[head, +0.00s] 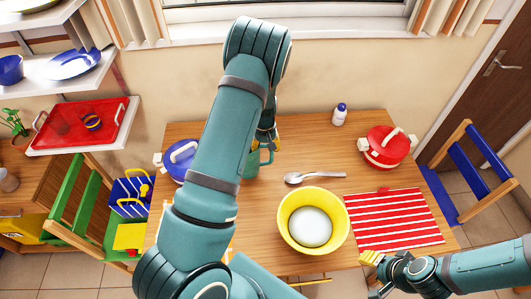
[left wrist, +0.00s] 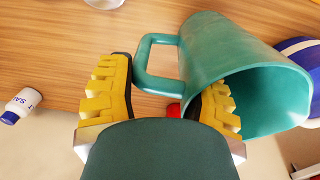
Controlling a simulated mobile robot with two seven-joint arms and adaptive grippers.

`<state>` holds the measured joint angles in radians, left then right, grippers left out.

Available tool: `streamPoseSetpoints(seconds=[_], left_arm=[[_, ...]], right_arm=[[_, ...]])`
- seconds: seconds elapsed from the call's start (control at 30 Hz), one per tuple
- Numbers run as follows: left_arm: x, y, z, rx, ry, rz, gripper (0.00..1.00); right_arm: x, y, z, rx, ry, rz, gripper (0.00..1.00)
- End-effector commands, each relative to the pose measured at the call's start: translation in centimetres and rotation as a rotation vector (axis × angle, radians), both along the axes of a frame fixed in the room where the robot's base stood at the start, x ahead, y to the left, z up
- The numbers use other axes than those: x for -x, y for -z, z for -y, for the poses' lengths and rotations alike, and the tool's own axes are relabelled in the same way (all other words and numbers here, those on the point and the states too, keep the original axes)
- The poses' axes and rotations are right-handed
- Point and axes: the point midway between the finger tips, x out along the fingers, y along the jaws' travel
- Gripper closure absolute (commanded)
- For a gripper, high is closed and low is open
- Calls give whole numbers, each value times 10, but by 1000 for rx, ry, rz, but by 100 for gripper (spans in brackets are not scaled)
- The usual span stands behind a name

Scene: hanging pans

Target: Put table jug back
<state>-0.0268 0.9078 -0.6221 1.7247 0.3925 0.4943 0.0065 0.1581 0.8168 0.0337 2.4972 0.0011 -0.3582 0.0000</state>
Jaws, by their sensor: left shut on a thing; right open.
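The teal jug (head: 264,158) is near the back of the table in the head view, mostly hidden behind my left arm. In the left wrist view the jug (left wrist: 215,60) shows its open mouth at the lower right and its handle towards the left. My left gripper (head: 268,135) is shut on the jug, with its yellow fingers (left wrist: 160,100) on either side of the handle. I cannot tell whether the jug's base touches the table (head: 300,130). My right gripper (head: 373,273) is open and empty near the table's front right edge.
A yellow bowl (head: 284,221), a spoon (head: 315,177), a red-striped mat (head: 398,219), a red pot (head: 388,146), a blue-lidded pot (head: 180,158) and a salt shaker (head: 339,115) are on the table. A shelf with a red tray (head: 84,121) hangs at left.

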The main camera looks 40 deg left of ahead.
Motion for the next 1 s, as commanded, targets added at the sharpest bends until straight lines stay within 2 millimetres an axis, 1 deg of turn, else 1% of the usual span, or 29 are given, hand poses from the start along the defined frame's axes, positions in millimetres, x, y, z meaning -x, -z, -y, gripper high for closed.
streamPoseSetpoints(seconds=[0.13,0.23,0.47,0.63,0.67,0.7,0.73,1.0], left_arm=[[1,19,0,0,1,-3,90],[0,30,0,0,-1,-1,90],[0,32,0,0,1,0,90],[0,36,0,0,0,0,90],[0,36,0,1,0,-1,41],[0,36,0,1,0,-1,27],[0,35,0,0,0,-1,18],[0,35,0,1,1,-1,18]], right_arm=[[0,0,0,0,0,0,53],[0,0,0,0,0,0,53],[0,0,0,0,0,0,53],[0,4,0,0,0,1,53],[0,4,0,0,0,1,53],[0,3,0,0,0,0,53],[0,3,0,0,0,0,53],[0,3,0,0,0,0,53]])
